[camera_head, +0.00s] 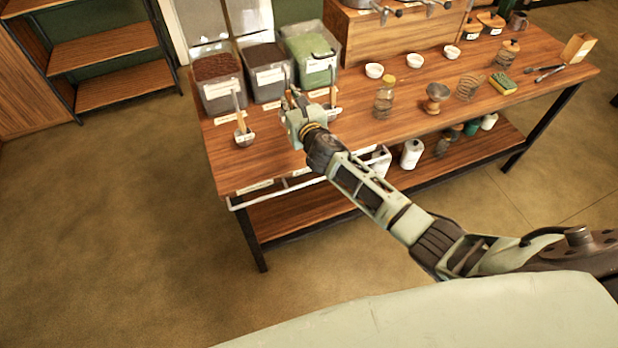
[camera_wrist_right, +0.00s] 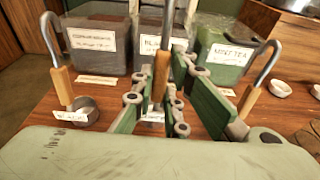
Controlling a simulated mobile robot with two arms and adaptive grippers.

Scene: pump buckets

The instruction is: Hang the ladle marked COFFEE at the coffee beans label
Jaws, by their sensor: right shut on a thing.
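My right gripper (camera_head: 291,101) is over the table's left part, shut on the wooden handle of the middle ladle (camera_wrist_right: 162,72). This ladle is upright, its metal hook on top; its tag is too small to read and its bowl is hidden. A left ladle (camera_head: 241,124) stands on the table with a tag; it also shows in the wrist view (camera_wrist_right: 62,75). A right ladle (camera_head: 333,97) stands beside the gripper. Behind are the left bin of reddish-brown beans (camera_head: 221,94), a dark-filled bin (camera_head: 268,85) and a green-filled bin (camera_head: 318,71), with white labels. My left gripper is not in view.
The wooden table (camera_head: 420,133) bears small white bowls (camera_head: 415,60), jars (camera_head: 384,100), a whisk-like coil (camera_head: 469,87) and a sponge (camera_head: 502,83) to the right. A white rail (camera_head: 290,185) runs along the front left edge.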

